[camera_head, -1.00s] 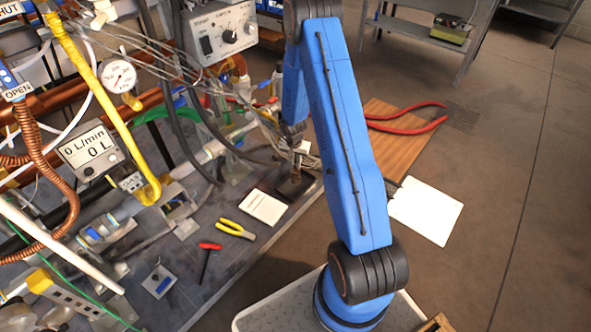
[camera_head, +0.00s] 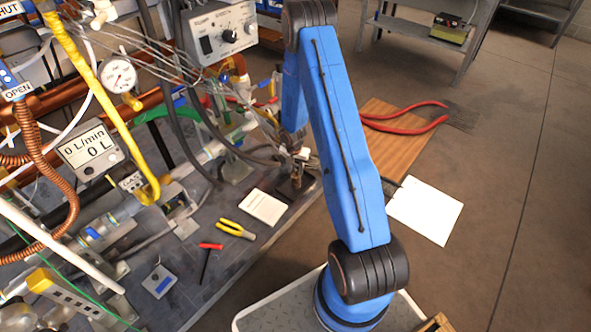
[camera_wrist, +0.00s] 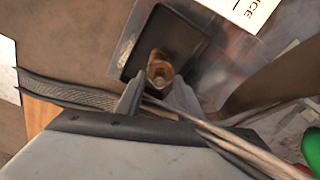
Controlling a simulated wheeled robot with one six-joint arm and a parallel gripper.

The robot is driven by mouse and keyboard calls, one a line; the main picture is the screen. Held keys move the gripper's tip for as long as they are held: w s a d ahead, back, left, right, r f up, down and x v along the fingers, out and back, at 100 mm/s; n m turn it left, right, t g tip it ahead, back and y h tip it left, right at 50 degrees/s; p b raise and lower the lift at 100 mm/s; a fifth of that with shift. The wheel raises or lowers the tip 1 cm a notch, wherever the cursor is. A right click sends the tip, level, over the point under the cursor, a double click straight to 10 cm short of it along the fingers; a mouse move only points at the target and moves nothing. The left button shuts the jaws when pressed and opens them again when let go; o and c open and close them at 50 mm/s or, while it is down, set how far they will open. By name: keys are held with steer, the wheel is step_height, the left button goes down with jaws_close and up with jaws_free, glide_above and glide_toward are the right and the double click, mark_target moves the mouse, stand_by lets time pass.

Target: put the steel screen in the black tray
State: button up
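The black tray (camera_wrist: 178,35) fills the upper middle of the wrist view, lying flat on the bench. In the head view it is small and dark (camera_head: 287,187) beside a white card. A small cylindrical mesh piece, which looks to be the steel screen (camera_wrist: 160,70), shows brownish between my fingertips and in front of the tray. My gripper (camera_wrist: 158,90) appears shut on it. In the head view my gripper (camera_head: 298,172) is low over the tray. Whether the screen touches the tray floor cannot be told.
The white card (camera_head: 263,207), yellow-handled pliers (camera_head: 235,230) and a red-handled tool (camera_head: 207,255) lie on the bench left of the tray. Hoses and thin cables (camera_head: 175,65) hang close behind my gripper. The bench edge is just right of the tray.

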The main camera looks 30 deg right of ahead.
step_height(320, 180, up, 13)
steer(key=s+a, duration=0.1)
step_height(320, 180, up, 17)
steer(key=n, duration=0.2)
glide_above(294, 177)
steer(key=s+a, duration=0.4)
steer(key=s+a+r+n+t, duration=0.2)
steer(key=s+a+r, duration=0.2)
steer(key=s+r, duration=0.6)
steer(key=s+a+r+n, duration=0.2)
steer(key=s+a+r, duration=0.1)
steer(key=s, duration=0.5)
steer(key=s+a+r+n+t, duration=0.1)
steer(key=s+a+r, duration=0.1)
steer(key=s+r, duration=0.4)
steer(key=s+a+r+n+y, duration=0.1)
steer(key=s+r, duration=0.4)
steer(key=s, duration=0.6)
steer(key=a+n, duration=0.1)
steer(key=a, duration=0.1)
steer(key=shift+a+n+t, duration=0.3)
steer(key=shift+t, duration=0.1)
steer(key=shift+r, duration=0.1)
steer(key=shift+c, duration=0.4)
